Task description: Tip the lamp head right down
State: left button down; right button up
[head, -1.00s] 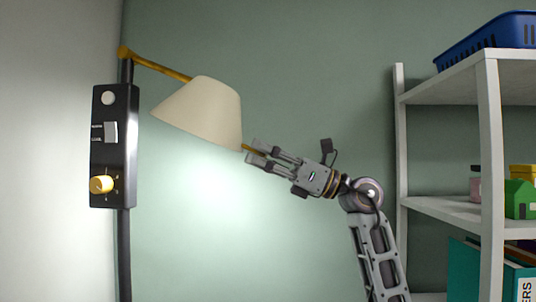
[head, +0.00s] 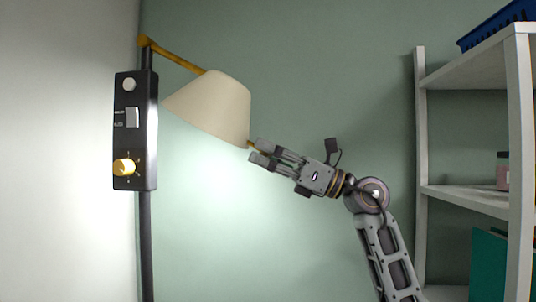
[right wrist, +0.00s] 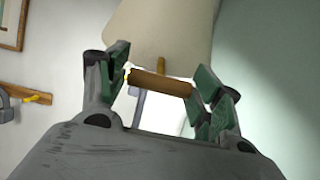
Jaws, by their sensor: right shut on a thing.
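The lamp head is a cream conical shade (head: 212,104) on a brass arm (head: 178,57), hinged at the top of a dark post (head: 146,240). It tilts down to the right, its mouth facing down and left over a bright glow. My right gripper (head: 257,151) is at the shade's lower right rim, shut on a small brass handle. In the right wrist view the handle's brown crossbar (right wrist: 161,84) lies between the green-padded fingers, with the shade (right wrist: 160,32) behind. My left gripper is not in view.
A black control box (head: 136,145) with a yellow knob (head: 124,167) is on the post. A white shelf unit (head: 421,160) stands at the right, with a blue basket (head: 490,28) on top. The green wall between lamp and shelf is clear.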

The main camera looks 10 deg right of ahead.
jog(key=shift+w+a+f, duration=0.1)
jog(key=shift+a+f, duration=0.2)
jog(key=shift+f, duration=0.2)
jog(key=o, duration=1.5)
jog(key=shift+r, duration=0.2)
jog(key=shift+d, duration=0.1)
jog(key=shift+d, duration=0.1)
jog(key=v, duration=1.1)
jog(key=shift+d, duration=0.35)
jog(key=shift+f, duration=0.1)
